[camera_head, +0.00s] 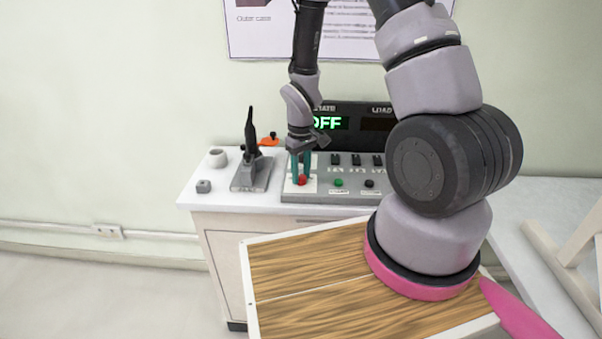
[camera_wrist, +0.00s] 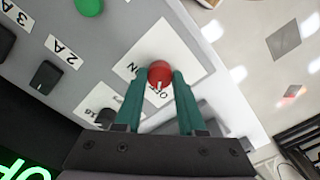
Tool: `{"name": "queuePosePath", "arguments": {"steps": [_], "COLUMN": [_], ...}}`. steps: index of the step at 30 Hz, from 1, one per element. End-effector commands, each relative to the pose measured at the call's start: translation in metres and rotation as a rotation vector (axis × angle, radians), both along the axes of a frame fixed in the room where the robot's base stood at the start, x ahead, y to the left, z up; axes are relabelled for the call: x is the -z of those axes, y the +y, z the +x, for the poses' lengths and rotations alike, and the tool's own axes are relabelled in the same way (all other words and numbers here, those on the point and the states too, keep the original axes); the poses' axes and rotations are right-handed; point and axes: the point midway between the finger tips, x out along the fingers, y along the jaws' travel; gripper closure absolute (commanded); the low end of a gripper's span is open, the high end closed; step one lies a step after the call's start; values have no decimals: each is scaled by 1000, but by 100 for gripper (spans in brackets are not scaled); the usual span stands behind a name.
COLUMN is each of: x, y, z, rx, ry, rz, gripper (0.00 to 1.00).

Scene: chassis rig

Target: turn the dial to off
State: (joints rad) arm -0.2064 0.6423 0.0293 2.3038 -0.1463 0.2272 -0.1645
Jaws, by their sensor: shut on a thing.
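The red dial (camera_head: 302,180) sits on a white label plate at the left end of the grey control panel (camera_head: 325,196). In the wrist view the dial (camera_wrist: 160,73) has a small white mark on its near edge, and the plate shows letters reading "N" and part of "OFF". My gripper (camera_head: 301,172) points down at the dial. Its green fingertips (camera_wrist: 161,80) are shut on the dial's two sides. The display (camera_head: 328,123) behind the panel shows green letters reading "OFF", partly covered by my wrist.
A green button (camera_head: 338,183) and a black button (camera_head: 369,184) sit right of the dial, with black switches (camera_head: 356,160) behind.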

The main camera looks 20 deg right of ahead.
Motion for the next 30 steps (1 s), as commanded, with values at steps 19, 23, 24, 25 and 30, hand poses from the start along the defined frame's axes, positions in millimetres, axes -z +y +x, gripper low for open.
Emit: {"name": "queuePosePath", "arguments": {"steps": [19, 23, 24, 25, 30], "x": [0, 0, 0, 0, 0], "y": [0, 0, 0, 0, 0], "z": [1, 1, 1, 1, 0], "rx": [-47, -46, -46, -46, -46], "ry": [-2, -2, -2, -1, -1], "rz": [0, 0, 0, 0, 0], "gripper": [100, 31, 31, 31, 31]}}
